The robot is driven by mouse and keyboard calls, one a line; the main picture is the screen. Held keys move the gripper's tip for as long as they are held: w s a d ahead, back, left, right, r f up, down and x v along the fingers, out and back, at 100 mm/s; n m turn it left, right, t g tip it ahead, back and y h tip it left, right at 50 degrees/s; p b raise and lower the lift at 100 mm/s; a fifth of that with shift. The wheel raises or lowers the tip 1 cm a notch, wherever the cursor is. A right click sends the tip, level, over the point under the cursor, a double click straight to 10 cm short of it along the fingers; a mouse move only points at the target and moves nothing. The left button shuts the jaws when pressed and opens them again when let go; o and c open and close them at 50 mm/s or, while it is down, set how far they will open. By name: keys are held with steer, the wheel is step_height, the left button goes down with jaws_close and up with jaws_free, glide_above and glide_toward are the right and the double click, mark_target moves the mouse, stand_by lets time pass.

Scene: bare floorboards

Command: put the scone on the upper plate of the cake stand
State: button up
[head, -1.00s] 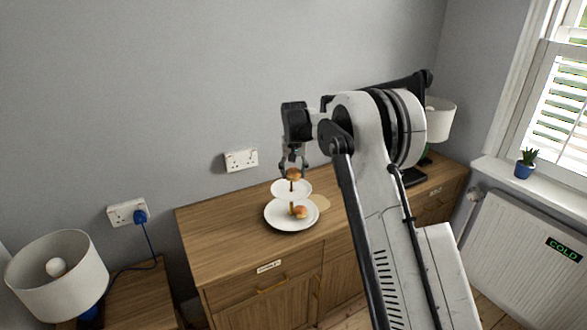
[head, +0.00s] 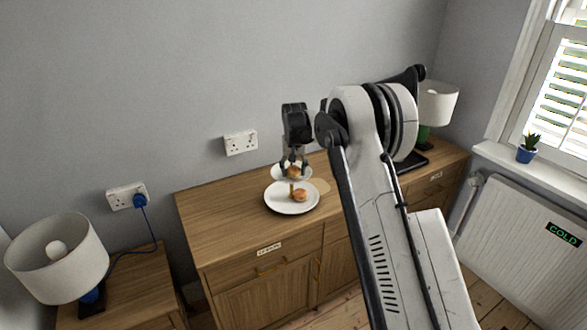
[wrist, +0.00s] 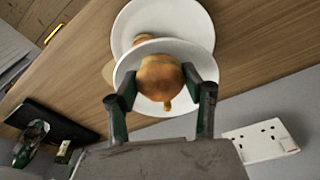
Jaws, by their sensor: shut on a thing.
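My gripper (head: 292,161) is shut on a golden-brown scone (head: 293,171). The scone is right over the small white upper plate (head: 278,173) of the cake stand, low against it; I cannot tell whether it touches. In the wrist view the held scone (wrist: 160,78) sits between the two fingers, with the upper plate (wrist: 128,68) around and behind it. The wider white lower plate (head: 280,203) holds a second scone (head: 300,195). That second scone is mostly hidden in the wrist view. The stand is upright on the wooden sideboard (head: 225,225).
A white lamp (head: 436,100) stands at the sideboard's right end. A dark flat object (wrist: 60,125) lies on the top in the wrist view. A wall socket (wrist: 262,140) is behind the stand. The sideboard's left part is clear. Another lamp (head: 60,255) stands at the lower left.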

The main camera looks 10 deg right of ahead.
mark_target(294, 173)
steer(key=shift+f+b, duration=0.4)
steer(key=shift+f, duration=0.05)
stand_by(0.4)
steer(key=o, duration=1.2)
step_height(294, 173, up, 12)
steer(key=s, duration=0.2)
steer(key=s+r+t+b, duration=0.1)
steer(key=s+r, duration=0.8)
steer(key=s, duration=0.3)
steer(key=s+r+t+b, duration=0.2)
steer(key=s+r, duration=0.2)
steer(key=s, duration=1)
steer(key=s+f, duration=0.3)
steer(key=s, duration=0.5)
steer(key=s+f+t+b, duration=0.1)
steer(key=s+f, duration=0.3)
steer(key=s, duration=0.5)
steer(key=s+f+n+t, duration=0.1)
steer(key=s+f, duration=0.2)
steer(key=s, duration=0.5)
steer(key=shift+s+f+b, duration=0.25)
steer(key=shift+f+b, duration=0.1)
steer(key=shift+f, duration=0.05)
